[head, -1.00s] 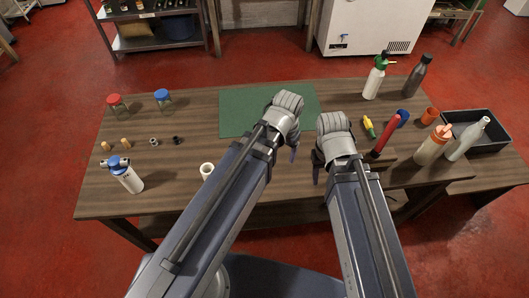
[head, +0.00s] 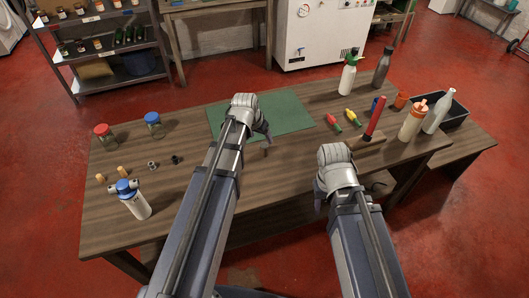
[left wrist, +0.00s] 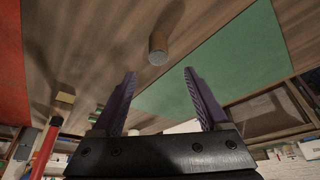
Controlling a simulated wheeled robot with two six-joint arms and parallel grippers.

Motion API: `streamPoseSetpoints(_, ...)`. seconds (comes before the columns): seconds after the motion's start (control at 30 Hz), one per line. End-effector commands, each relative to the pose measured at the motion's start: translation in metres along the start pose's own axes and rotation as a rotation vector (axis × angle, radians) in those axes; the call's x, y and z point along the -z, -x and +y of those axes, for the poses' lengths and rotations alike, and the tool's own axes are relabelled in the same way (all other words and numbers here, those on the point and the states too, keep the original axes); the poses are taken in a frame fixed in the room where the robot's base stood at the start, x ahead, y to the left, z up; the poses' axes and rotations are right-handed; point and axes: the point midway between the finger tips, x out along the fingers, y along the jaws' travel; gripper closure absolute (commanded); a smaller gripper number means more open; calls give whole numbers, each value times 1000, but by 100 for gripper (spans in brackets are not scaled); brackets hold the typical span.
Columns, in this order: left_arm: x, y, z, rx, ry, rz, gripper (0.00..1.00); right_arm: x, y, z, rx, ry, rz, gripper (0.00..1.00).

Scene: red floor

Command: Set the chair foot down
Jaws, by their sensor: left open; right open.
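A small greyish-brown cylinder, which looks like the chair foot (left wrist: 158,47), stands on the table in the left wrist view, just beyond my open fingertips and apart from them. In the head view a small brown piece just below my left fingers may be the same thing; I cannot tell surely. My left gripper (head: 266,137) is open and empty, near the front edge of the green mat (head: 284,118). Its two fingers (left wrist: 160,84) show spread in the left wrist view. My right gripper (head: 319,201) is open, over the table's front side, its fingers mostly hidden.
A red-handled tool (head: 375,118), yellow and red small items (head: 352,117), and bottles (head: 413,118) stand on the right. Jars (head: 153,124), wooden pegs (head: 122,171) and a blue-topped bottle (head: 134,200) stand on the left. Bare tabletop (head: 285,165) lies between my grippers.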

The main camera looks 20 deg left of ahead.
Motion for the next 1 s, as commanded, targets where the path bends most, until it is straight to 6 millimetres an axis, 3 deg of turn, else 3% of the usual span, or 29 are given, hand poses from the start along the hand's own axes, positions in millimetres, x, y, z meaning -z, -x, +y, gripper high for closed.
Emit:
streamPoseSetpoints(0.23,-2,-25,0,0,-1,-1,23,1,-23,-2,0,0,0,50)
streamPoseSetpoints(0.57,-3,-32,1,0,0,-1,23,2,-31,-3,0,0,0,50)
streamPoseSetpoints(1.0,-9,-78,2,1,0,-1,23,4,-75,-7,0,0,0,50)
